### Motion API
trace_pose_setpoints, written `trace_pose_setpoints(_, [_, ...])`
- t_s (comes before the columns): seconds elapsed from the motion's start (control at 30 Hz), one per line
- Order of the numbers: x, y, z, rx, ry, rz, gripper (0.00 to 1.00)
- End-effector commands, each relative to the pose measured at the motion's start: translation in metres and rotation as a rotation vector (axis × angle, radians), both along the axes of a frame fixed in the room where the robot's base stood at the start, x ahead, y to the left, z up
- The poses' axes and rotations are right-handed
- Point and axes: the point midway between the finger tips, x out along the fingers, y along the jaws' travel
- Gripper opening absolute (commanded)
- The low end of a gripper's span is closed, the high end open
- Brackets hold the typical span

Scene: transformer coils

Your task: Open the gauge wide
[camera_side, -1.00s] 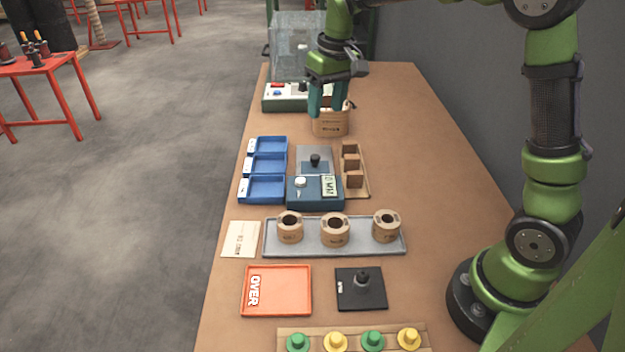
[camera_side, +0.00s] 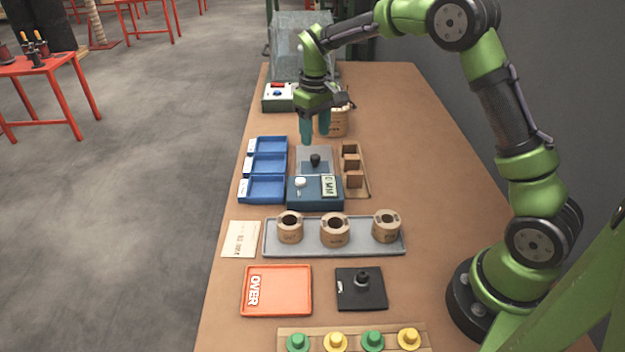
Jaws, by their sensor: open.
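The gauge is a dark blue box (camera_side: 315,196) with a white knob and a small display; the display's text is too small to read surely. My gripper (camera_side: 315,139) is open, pointing down, just above and behind the grey plate and black knob.
Blue trays (camera_side: 265,168) stand left of the gauge and a wooden rack (camera_side: 353,171) right. A cardboard-coloured container (camera_side: 334,121) is behind the gripper. A grey tray (camera_side: 320,249) with three coils lies in front. The table's right side is clear.

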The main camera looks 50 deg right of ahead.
Motion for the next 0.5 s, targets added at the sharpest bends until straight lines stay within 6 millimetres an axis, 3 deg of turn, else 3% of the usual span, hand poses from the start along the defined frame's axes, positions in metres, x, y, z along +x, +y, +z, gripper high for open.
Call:
trace_pose_setpoints(0.2, [-0.001, 0.000, -0.043, 0.000, 0.003, -0.001, 0.53])
trace_pose_setpoints(0.5, [0.000, 0.000, -0.065, 0.001, 0.000, -0.002, 0.53])
